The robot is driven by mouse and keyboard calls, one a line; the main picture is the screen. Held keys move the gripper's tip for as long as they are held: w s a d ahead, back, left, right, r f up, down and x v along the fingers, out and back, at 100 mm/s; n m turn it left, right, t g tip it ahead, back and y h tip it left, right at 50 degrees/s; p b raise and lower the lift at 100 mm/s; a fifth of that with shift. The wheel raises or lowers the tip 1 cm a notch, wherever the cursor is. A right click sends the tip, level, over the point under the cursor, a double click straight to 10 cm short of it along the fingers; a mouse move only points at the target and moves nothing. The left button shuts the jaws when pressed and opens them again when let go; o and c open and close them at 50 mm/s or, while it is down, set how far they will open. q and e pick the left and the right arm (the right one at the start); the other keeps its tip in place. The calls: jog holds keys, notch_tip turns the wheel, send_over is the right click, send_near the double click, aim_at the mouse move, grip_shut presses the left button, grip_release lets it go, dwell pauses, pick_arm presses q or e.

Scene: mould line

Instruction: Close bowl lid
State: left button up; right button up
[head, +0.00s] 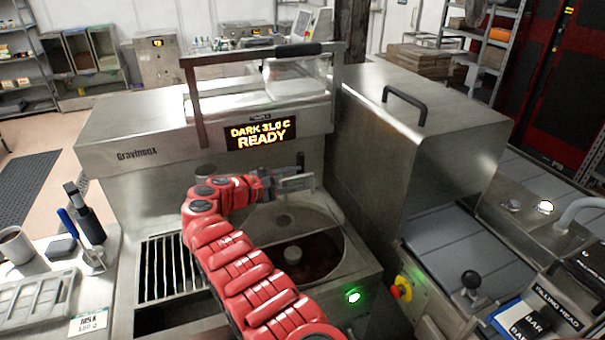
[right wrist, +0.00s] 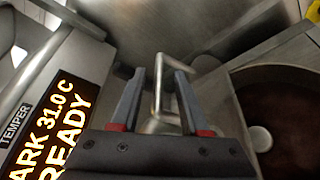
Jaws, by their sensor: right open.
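My right gripper (head: 292,180) is above the back of the bowl, in front of the machine's face. In the right wrist view, its open fingers (right wrist: 167,75) stand either side of a bent steel bar (right wrist: 158,100). I cannot tell whether they touch it. My left gripper is not in view.
A lit display (head: 260,133) reads "DARK 31.0 C READY". A slotted grate (head: 168,268) lies left of the bowl. A steel hood with a black handle (head: 405,105) stands close on the right. A red knob (head: 401,288) sits at the front right.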

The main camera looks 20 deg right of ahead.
jog(key=shift+w+d+f, duration=0.15)
jog(key=shift+w+d, duration=0.05)
jog(key=shift+d, duration=0.2)
jog(key=shift+s+a, duration=0.1)
jog(key=shift+c, duration=0.3)
grip_shut()
dwell(0.8)
